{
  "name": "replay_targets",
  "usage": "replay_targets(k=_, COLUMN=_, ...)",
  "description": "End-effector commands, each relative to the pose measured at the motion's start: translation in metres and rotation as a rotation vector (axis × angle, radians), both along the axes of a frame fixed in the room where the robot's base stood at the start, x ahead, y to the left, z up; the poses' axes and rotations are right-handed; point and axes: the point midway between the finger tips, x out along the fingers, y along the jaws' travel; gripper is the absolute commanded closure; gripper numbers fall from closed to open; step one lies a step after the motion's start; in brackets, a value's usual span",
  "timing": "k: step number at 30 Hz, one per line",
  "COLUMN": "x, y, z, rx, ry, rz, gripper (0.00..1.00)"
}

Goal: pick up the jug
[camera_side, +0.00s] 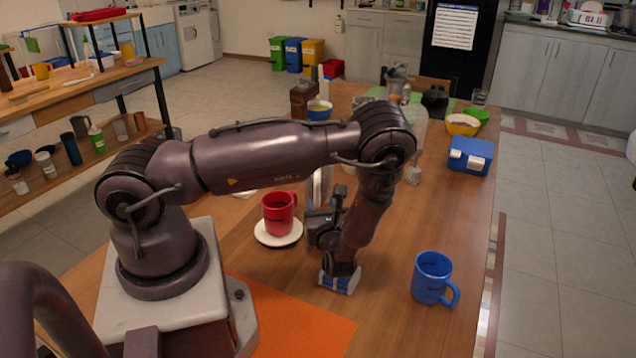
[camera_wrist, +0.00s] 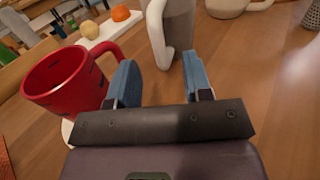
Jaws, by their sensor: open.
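A tall grey vessel with a pale handle, which looks like the jug (camera_wrist: 179,28), stands ahead of my gripper in the wrist view; its top is cut off. In the side view, a grey upright shape (camera_side: 321,184) behind my arm may be the same vessel, mostly hidden. My gripper (camera_wrist: 160,60) is open and empty, with the blue fingers apart and the vessel beyond their tips. In the side view, my gripper (camera_side: 339,279) is low over the wooden table, between the red mug and the blue mug.
The red mug (camera_side: 277,213) stands on a white saucer (camera_side: 278,238), close to my left finger in the wrist view. The blue mug (camera_side: 431,278) stands at the right. An orange mat (camera_side: 290,318) lies near my base. Bowls and a blue box (camera_side: 470,157) are farther back.

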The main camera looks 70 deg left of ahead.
Motion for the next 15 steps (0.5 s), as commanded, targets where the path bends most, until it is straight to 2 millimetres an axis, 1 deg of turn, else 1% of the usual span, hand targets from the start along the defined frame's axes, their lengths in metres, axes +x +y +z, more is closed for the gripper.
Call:
replay_targets(k=8, x=0.003, y=0.027, z=0.000, rx=0.003, ry=0.004, rz=-0.002, gripper=0.54)
replay_targets(k=15, x=0.007, y=0.062, z=0.003, rx=0.002, ry=0.002, rz=0.000, gripper=0.54)
